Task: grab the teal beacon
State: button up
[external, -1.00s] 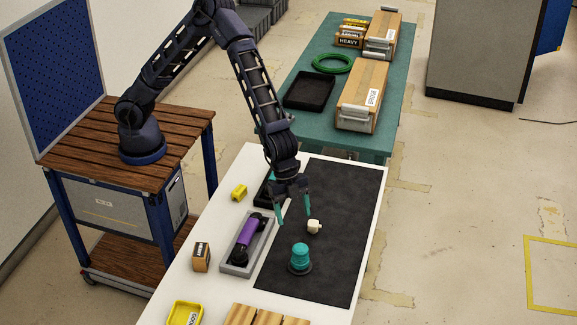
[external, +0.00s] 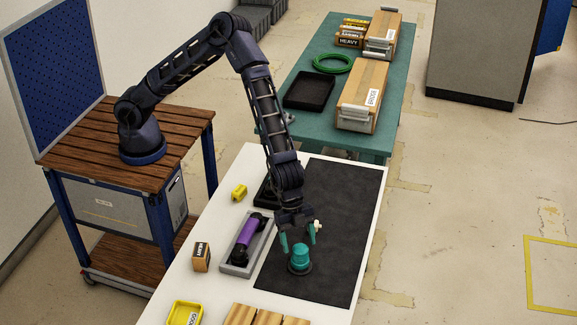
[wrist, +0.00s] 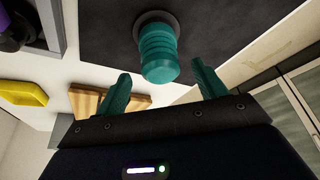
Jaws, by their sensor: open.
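The teal beacon (external: 299,258) stands upright on its dark round base on the black mat (external: 345,215). In the wrist view the beacon (wrist: 159,52) shows its ribbed teal body just beyond and between the fingertips. My gripper (external: 299,245) is open, with one teal finger to the left of the beacon and one at its upper right in the external view. In the wrist view my gripper (wrist: 160,82) has its fingers spread wide with nothing held. Whether a finger touches the beacon I cannot tell.
A small white object (external: 318,226) sits close behind my right finger. A grey tray (external: 232,268) with a purple-and-black item (external: 247,235) lies left of the mat. A small box (external: 201,257), yellow bin (external: 185,313) and wooden blocks (external: 240,315) are nearer. The mat's right side is clear.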

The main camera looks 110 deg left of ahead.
aim_at(300, 246)
jog(key=x, duration=0.3)
jog(key=shift+w+d+f, duration=0.15)
jog(key=shift+f, duration=0.05)
jog(key=shift+c, duration=0.2)
grip_shut()
